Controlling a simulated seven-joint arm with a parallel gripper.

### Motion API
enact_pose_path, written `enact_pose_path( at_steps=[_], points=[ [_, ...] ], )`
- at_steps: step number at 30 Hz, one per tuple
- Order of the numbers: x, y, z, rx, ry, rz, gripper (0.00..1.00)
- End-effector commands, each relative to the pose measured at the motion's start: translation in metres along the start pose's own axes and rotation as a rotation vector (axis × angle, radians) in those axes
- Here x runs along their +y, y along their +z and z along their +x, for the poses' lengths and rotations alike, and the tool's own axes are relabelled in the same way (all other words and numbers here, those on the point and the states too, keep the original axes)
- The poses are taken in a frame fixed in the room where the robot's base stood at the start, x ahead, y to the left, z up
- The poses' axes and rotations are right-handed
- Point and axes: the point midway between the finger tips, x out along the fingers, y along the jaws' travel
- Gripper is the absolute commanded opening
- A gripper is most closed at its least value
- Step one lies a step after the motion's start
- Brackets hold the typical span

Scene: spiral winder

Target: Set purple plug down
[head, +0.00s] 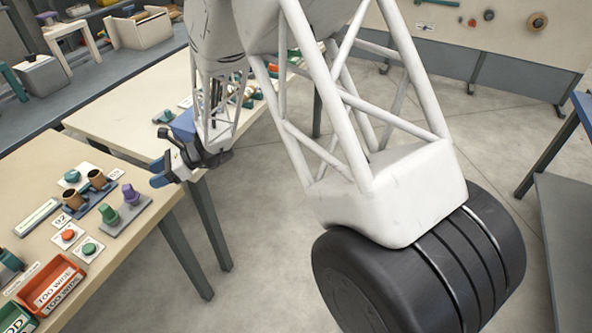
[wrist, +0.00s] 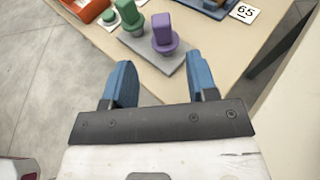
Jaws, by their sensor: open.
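The purple plug (head: 131,195) stands upright on a grey plate (head: 127,222) near the table edge, beside a green plug (head: 109,215). In the wrist view the purple plug (wrist: 163,32) stands beyond my fingertips, on the grey plate (wrist: 163,62) next to the green plug (wrist: 132,18). My gripper (wrist: 158,75) is open, with two blue fingers apart and nothing between them. In the head view my gripper (head: 159,171) is by the table's edge, to the right of the purple plug and apart from it.
The table (head: 48,180) also holds brown cylinders (head: 97,179) on a dark plate, round buttons (head: 90,248) on white cards and a red bin (head: 52,287) marked "TOO WIDE". A second table (head: 125,115) stands behind. Open floor lies right of the table.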

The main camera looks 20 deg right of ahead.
Motion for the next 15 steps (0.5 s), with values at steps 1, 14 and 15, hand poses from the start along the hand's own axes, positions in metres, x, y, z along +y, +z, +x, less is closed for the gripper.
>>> enact_pose_path(
  at_steps=[1,14,15],
  points=[
    [0.002,0.003,-0.003,0.004,0.003,-0.010,0.53],
    [0.055,0.051,-0.064,0.144,0.113,-0.271,0.53],
    [0.062,0.055,-0.072,0.163,0.128,-0.304,0.53]
  ],
)
